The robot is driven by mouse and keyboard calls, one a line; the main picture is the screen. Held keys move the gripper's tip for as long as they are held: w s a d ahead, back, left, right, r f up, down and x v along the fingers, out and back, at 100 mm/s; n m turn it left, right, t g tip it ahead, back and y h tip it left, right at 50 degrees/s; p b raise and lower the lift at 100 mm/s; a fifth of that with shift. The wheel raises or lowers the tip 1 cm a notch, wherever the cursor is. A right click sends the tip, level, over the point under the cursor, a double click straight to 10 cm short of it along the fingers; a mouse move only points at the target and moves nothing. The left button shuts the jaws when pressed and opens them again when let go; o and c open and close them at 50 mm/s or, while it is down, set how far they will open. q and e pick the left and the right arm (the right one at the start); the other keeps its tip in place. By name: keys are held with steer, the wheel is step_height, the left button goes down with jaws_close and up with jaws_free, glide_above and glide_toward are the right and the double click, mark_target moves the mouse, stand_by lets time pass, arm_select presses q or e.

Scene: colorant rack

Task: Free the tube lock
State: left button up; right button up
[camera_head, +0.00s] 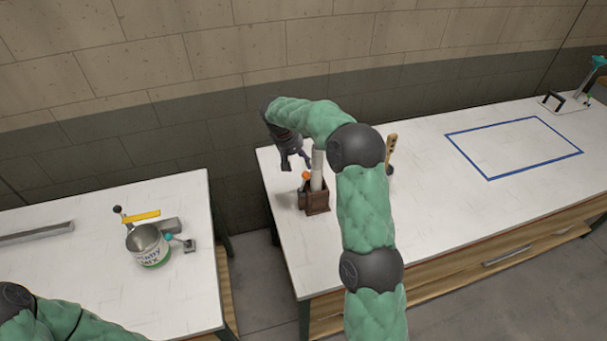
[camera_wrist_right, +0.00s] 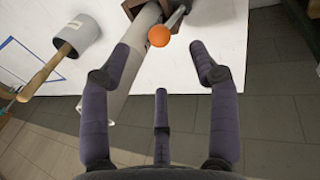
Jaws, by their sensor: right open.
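A grey tube (camera_head: 317,168) stands upright in a brown holder (camera_head: 316,203) near the left end of the right-hand table. A lever with an orange ball knob (camera_head: 306,175) is at the holder's side; I take this for the tube lock. In the right wrist view the orange knob (camera_wrist_right: 159,36) lies between and just beyond the fingertips, with the tube (camera_wrist_right: 125,85) passing behind the left finger. My right gripper (camera_head: 296,161) is open and empty, just above the knob and apart from it. My left gripper is out of view.
A wooden-handled thing (camera_wrist_right: 48,75) with a grey round base stands near the tube, partly behind my right arm in the head view. A blue outlined rectangle (camera_head: 513,147) marks bare tabletop. A labelled metal can (camera_head: 150,247) and levers stand on the left table. A gap separates the tables.

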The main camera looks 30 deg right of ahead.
mark_target(304, 174)
steer(key=x, duration=0.9)
steer(key=shift+w+f, duration=0.1)
steer(key=shift+f, duration=0.1)
jaws_close()
